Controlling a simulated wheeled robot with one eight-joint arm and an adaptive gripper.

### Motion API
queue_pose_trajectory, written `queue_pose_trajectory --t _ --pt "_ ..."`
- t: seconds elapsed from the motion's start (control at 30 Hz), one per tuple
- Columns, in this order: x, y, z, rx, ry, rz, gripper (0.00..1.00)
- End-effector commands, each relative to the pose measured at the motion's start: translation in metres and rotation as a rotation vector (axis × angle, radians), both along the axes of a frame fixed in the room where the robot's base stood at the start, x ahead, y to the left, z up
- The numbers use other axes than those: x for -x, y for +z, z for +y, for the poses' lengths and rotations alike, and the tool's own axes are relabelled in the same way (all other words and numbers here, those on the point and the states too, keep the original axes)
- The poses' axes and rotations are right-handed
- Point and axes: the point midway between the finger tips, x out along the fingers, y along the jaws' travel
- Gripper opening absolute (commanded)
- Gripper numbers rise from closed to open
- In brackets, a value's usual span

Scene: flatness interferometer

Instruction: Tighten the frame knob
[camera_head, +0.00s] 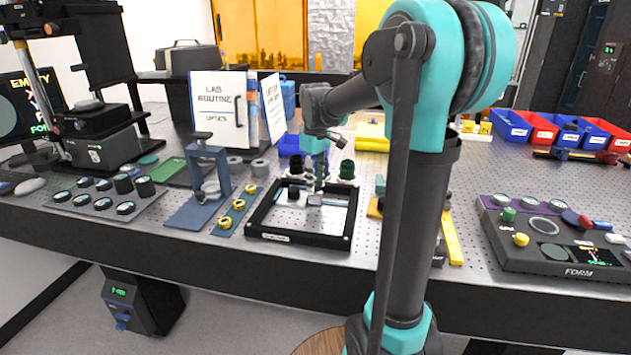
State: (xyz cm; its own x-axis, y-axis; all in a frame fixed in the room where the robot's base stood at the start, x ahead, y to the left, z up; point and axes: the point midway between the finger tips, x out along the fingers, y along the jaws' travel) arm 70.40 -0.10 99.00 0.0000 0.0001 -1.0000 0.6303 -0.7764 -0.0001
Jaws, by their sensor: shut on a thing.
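My gripper (316,183) points down over a black-rimmed tray (300,239) with a shiny floor. It is shut on a small grey block (315,200) at its fingertips; whether the block touches the tray floor I cannot tell. A blue-grey upright frame (222,170) stands on a flat base left of the tray, apart from my gripper. A small dark knob (201,143) appears at its top, and a pale disc (211,187) sits inside it. Which knob the task means is not clear from this view. Finger details are small.
A blue strip with yellow rings (238,204) lies between frame and tray. Dark green-capped posts (347,169) stand behind the tray. A panel of dark discs (104,201) is at left, a control console (560,247) at right. Blue and red bins (545,127) stand at the back right.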

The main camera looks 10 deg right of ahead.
Motion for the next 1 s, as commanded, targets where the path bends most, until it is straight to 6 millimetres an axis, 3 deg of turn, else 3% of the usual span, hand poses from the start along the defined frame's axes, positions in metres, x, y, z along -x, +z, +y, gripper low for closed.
queue_pose_trajectory --t 1.0 --pt "-0.0003 0.0003 0.0 0.0 -0.927 0.0 0.0"
